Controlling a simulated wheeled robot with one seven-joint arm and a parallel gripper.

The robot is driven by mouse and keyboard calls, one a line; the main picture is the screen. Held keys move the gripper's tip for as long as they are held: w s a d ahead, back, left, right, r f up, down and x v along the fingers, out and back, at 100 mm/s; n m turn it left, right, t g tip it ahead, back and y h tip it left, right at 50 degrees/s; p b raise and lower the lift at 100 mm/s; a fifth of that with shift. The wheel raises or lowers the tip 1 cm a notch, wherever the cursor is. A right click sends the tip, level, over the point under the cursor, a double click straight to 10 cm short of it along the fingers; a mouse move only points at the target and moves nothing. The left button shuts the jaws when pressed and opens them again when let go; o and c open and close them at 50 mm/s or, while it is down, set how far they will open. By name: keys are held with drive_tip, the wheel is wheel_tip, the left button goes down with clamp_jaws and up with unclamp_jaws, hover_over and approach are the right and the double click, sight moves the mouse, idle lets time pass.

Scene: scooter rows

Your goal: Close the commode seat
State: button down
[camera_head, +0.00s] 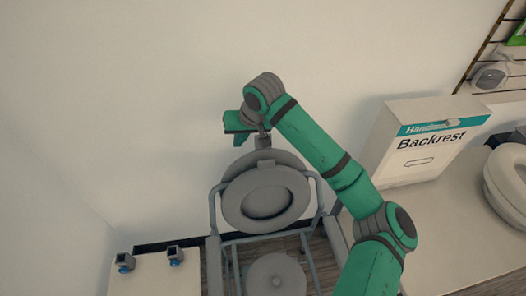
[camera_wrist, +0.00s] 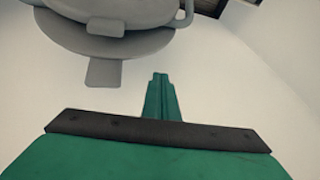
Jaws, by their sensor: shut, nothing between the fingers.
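The commode (camera_head: 211,218) is a grey tubular frame chair in the lower middle of the head view. Its ring-shaped seat (camera_head: 287,211) is raised and leans back toward the wall, with a second round panel (camera_head: 283,156) behind it. Part of the seat and panel shows upside down at the top left of the wrist view (camera_wrist: 80,47). A grey tab (camera_wrist: 104,73) sticks out from the panel's edge. My gripper (camera_head: 238,128) is above and behind the raised seat, near the wall. Its green fingers (camera_wrist: 160,97) are shut and empty, apart from the tab.
A white "Backrest" box (camera_head: 420,150) stands on a pale counter (camera_head: 450,225) to the right. A white rounded seat-like item (camera_head: 508,180) is at the right edge. A low white block (camera_head: 155,275) with two small clamps is at lower left.

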sight(266, 152)
drive_tip(key=d+r+g+h, duration=0.1)
drive_tip(key=d+r+h, duration=0.15)
drive_tip(key=d, duration=0.65)
drive_tip(key=shift+m+h, duration=0.4)
drive_tip(key=shift+h, duration=0.05)
drive_tip(key=x, duration=1)
drive_tip(key=shift+s+a, duration=0.2)
drive_tip(key=shift+s, duration=0.15)
